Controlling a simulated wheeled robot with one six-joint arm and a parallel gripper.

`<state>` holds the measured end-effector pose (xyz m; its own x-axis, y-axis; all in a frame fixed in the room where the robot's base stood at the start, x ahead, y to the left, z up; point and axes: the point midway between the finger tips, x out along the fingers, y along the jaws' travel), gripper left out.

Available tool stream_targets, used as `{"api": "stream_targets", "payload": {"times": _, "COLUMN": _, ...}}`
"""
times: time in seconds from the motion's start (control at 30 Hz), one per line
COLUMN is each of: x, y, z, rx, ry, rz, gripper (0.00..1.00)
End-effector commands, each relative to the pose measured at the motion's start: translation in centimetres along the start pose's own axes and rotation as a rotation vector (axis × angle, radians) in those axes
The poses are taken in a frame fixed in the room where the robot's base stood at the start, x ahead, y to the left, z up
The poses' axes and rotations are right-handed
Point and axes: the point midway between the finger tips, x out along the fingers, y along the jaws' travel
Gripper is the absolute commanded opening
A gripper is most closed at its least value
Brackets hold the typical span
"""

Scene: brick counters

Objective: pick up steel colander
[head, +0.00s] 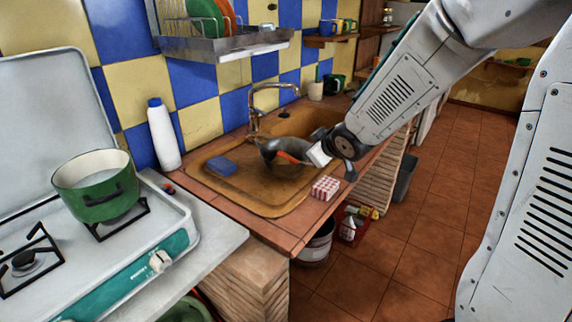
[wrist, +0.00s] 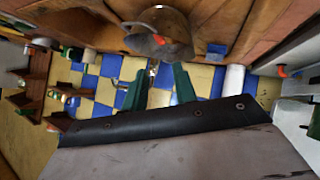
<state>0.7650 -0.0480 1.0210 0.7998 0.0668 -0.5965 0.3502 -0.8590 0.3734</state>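The steel colander (head: 270,148) is a grey, rounded metal vessel in the brown sink basin, below the tap. It also shows in the wrist view (wrist: 172,22) at the top centre, beyond the fingertips. A small orange-red patch shows on or by it; I cannot tell what this is. My gripper (wrist: 159,74) is open, its two dark green fingers apart with nothing between them. In the head view my wrist is just right of the colander and the fingers are hard to make out. I see no clear contact with the colander.
A blue sponge (head: 222,165) lies at the basin's left, and a red-and-white checked box (head: 325,188) on the front edge. The tap (head: 256,105) rises behind. A white bottle (head: 163,135) and a green pot (head: 97,187) on the stove are further left. A dish rack (head: 222,45) hangs above.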

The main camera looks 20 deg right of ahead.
Motion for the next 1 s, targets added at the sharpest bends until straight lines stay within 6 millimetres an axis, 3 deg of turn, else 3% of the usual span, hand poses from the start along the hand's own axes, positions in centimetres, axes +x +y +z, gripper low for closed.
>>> {"api": "stream_targets", "payload": {"times": 0.03, "x": 2.2, "y": -0.8, "z": 0.1, "rx": -0.028, "ry": 0.059, "rz": -0.035, "gripper": 0.28}}
{"api": "stream_targets", "payload": {"times": 0.2, "x": 6.3, "y": -3.6, "z": -0.7, "rx": -0.088, "ry": 0.263, "rz": -0.136, "gripper": 0.28}}
{"api": "stream_targets", "payload": {"times": 0.4, "x": 7.8, "y": -5.4, "z": -1.1, "rx": -0.103, "ry": 0.379, "rz": -0.198, "gripper": 0.28}}
{"api": "stream_targets", "payload": {"times": 1.0, "x": 14.5, "y": -6.7, "z": -3.7, "rx": -0.104, "ry": 0.393, "rz": -0.204, "gripper": 0.28}}
